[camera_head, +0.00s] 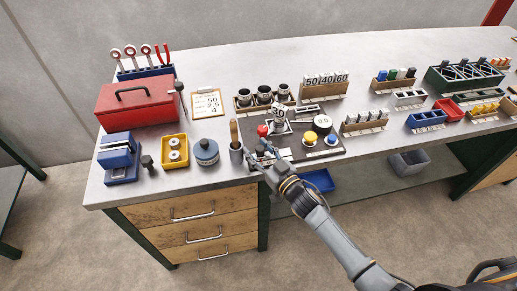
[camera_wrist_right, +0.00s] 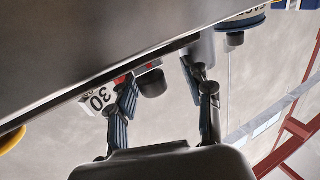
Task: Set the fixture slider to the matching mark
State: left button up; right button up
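The fixture is a dark board (camera_head: 326,151) on the bench, bearing a block marked 30 (camera_head: 279,110), a red knob (camera_head: 262,130), yellow and blue buttons and a round white dial (camera_head: 322,121). Its slider and marks cannot be made out clearly; my right gripper covers part of the front left edge. My right gripper (camera_head: 263,155) is at that edge, beside a grey cup with a wooden handle (camera_head: 234,137). In the right wrist view its fingers (camera_wrist_right: 166,104) are apart with nothing between them; the 30 block (camera_wrist_right: 98,98) shows behind the left finger. My left gripper is out of view.
A clipboard (camera_head: 207,103) with handwritten numbers lies behind the grey round pot (camera_head: 206,152). A yellow tray (camera_head: 164,159) and red toolbox (camera_head: 138,112) stand to the left. Racks and boxes fill the right. The bench front edge (camera_head: 180,190) is close to my right arm.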

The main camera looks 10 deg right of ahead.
jog(key=shift+w+d, duration=0.15)
dwell(0.4)
